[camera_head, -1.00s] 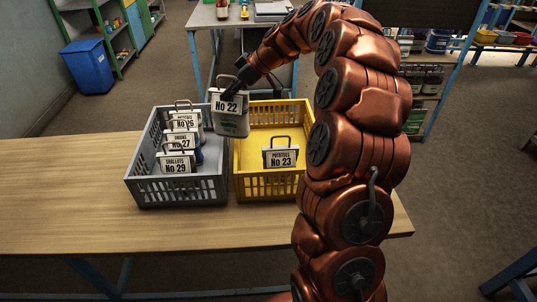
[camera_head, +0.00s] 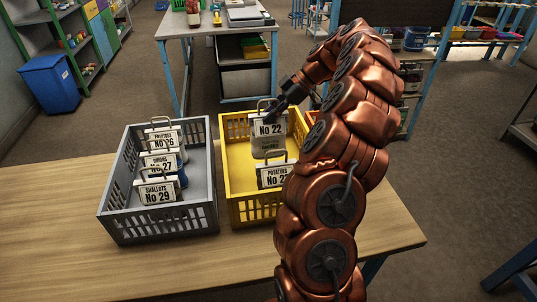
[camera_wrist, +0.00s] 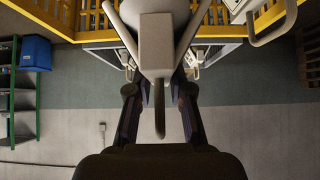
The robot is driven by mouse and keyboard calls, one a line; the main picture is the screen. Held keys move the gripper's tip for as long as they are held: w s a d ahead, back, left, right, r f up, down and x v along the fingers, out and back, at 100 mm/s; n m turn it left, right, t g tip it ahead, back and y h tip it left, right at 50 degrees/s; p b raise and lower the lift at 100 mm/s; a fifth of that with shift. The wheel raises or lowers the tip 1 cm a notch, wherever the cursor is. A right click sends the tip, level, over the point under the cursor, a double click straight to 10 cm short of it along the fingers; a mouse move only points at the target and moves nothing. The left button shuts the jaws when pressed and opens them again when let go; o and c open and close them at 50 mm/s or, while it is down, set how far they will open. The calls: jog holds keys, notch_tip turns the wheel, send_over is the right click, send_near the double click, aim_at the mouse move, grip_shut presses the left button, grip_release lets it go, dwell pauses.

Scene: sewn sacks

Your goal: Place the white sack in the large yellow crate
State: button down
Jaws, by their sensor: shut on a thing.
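My gripper (camera_head: 275,108) is shut on the handle of a pale grey-white sack (camera_head: 268,147) labelled No 22. The sack hangs upright within the outline of the yellow crate (camera_head: 239,162), behind another sack labelled Potatoes No 23 (camera_head: 272,177). I cannot tell whether its bottom touches the crate floor. In the wrist view the held sack (camera_wrist: 156,30) sits at the top centre, with its handle between my two fingers (camera_wrist: 158,100). My arm hides the right part of the crate.
A grey crate (camera_head: 119,217) stands to the left with Potatoes No 26 (camera_head: 166,139), Onions No 27 (camera_head: 161,163) and Shallots No 29 (camera_head: 158,193) sacks. Both crates stand on a wooden table (camera_head: 60,215). Bare yellow floor shows left of the held sack.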

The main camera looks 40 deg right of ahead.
aim_at(287, 122)
notch_tip(287, 122, down, 8)
jog(key=p, duration=0.2)
jog(key=shift+a+p, duration=0.1)
jog(key=shift+p, duration=0.25)
jog(key=shift+f, duration=0.4)
jog(key=shift+f+b, duration=0.15)
jog(key=shift+b, duration=0.15)
jog(key=c, duration=1.1)
grip_release()
jog(key=shift+o, duration=0.2)
jog(key=shift+r, duration=0.2)
jog(key=b+v, duration=0.2)
jog(key=v, duration=0.5)
jog(key=shift+f, duration=0.1)
jog(key=shift+b+v, duration=0.4)
jog(key=shift+v, duration=2.15)
